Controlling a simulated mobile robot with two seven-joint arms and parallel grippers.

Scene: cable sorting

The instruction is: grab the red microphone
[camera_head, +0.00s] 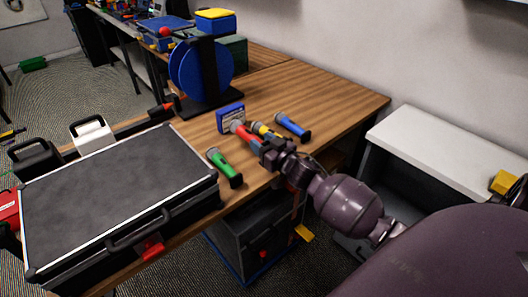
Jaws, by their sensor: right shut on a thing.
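The red microphone (240,131) lies near the middle of the wooden table, with its red end pointing up and left. My right gripper (262,147) comes in from the right and is shut on the red microphone, covering its lower end. A yellow microphone (262,131) lies just behind my right gripper, very close to it. A blue microphone (291,125) lies further right, and a green microphone (225,167) lies in front and to the left. I cannot tell whether the red microphone is clear of the table. My left gripper is not in view.
A large black case (118,190) fills the table's front left. A small blue box (230,118) stands right behind the red microphone. A blue reel on a black stand (207,75) is further back. The table's back right (330,95) is clear. A white cabinet (440,150) stands to the right.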

